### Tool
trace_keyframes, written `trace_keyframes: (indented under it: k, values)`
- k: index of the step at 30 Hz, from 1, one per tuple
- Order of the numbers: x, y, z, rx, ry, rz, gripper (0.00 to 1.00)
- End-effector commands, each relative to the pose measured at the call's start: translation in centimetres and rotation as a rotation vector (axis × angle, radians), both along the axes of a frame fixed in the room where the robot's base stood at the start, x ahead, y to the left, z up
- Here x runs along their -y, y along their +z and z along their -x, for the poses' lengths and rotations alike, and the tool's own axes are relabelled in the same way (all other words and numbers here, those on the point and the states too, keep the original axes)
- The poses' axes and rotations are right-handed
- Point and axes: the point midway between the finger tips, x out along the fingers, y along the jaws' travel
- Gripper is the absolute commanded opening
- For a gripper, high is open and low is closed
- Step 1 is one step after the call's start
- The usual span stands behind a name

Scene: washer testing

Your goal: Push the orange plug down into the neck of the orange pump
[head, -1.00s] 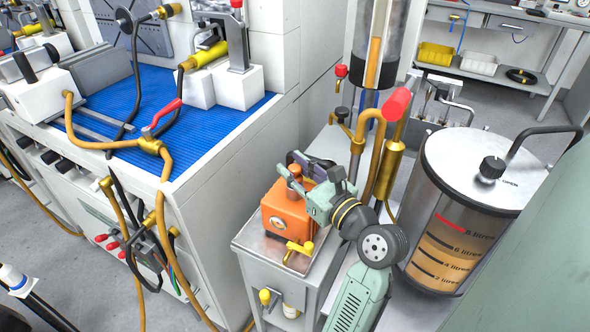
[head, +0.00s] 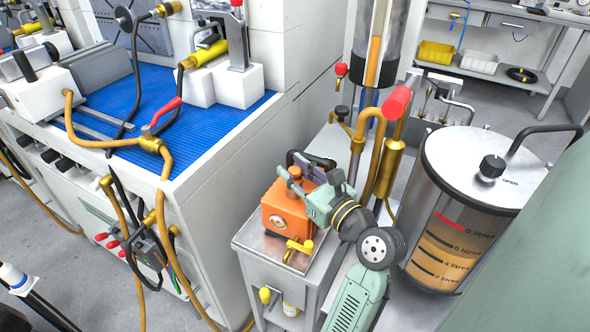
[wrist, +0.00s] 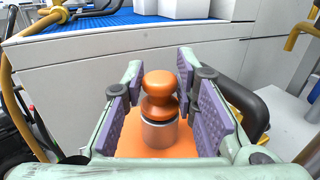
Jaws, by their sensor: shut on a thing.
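The orange plug (wrist: 160,84) has a round knob above a wider collar and stands upright at the mouth of the silver neck (wrist: 160,134). How deep its lower end sits is hidden. My gripper (wrist: 158,100) has its purple pads on both sides of the plug and is shut on it. In the head view, the orange pump (head: 285,211) stands on a small metal-topped stand, with the plug (head: 294,172) above it. My gripper (head: 310,175) reaches in from the right and partly covers the pump.
The pump has a yellow-handled tap (head: 301,246) at its front, near the edge of the stand (head: 262,244). A brass pipe (head: 388,172) and a clear tank (head: 447,245) stand to the right. A white bench with a blue mat (head: 205,126) is at left.

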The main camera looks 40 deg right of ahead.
Motion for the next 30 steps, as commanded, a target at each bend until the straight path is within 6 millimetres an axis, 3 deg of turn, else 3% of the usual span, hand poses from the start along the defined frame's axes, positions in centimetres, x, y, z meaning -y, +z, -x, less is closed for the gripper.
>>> trace_keyframes:
  k: [11, 21, 26, 30]
  values:
    - [0.0, 0.0, 0.0, 0.0, 0.0, 0.0, 0.49]
    - [0.0, 0.0, 0.2, 0.0, -0.001, 0.0, 0.5]
    - [0.0, 0.0, 1.9, 0.0, -0.003, 0.0, 0.5]
    - [-0.1, 0.0, 4.9, 0.0, -0.005, 0.001, 0.5]
